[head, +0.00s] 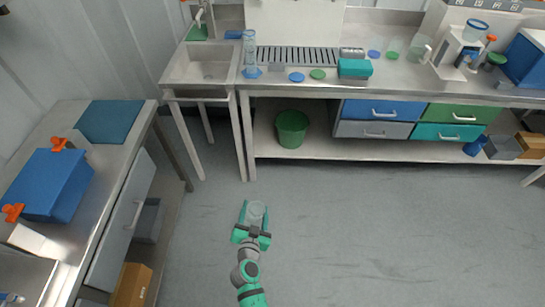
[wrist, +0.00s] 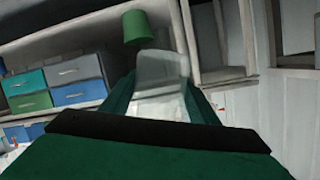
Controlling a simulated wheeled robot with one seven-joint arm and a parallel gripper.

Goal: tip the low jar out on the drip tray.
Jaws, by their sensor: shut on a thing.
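My gripper (head: 254,221) is out over the open floor, in front of the long bench. It is shut on a clear, low jar (head: 256,212), which sits between the two green fingers. In the wrist view the jar (wrist: 162,72) is see-through and looks tilted with the camera; I cannot tell whether anything is in it. The drip tray (head: 297,56) is a dark slatted strip on the bench top, well beyond my gripper, to the right of the sink.
A sink (head: 208,70) stands left of the tray. A tall clear cylinder (head: 249,50), a blue lid (head: 296,77), a green lid (head: 318,74) and a teal box (head: 355,68) stand around the tray. A green bin (head: 292,128) is under the bench. The floor between is clear.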

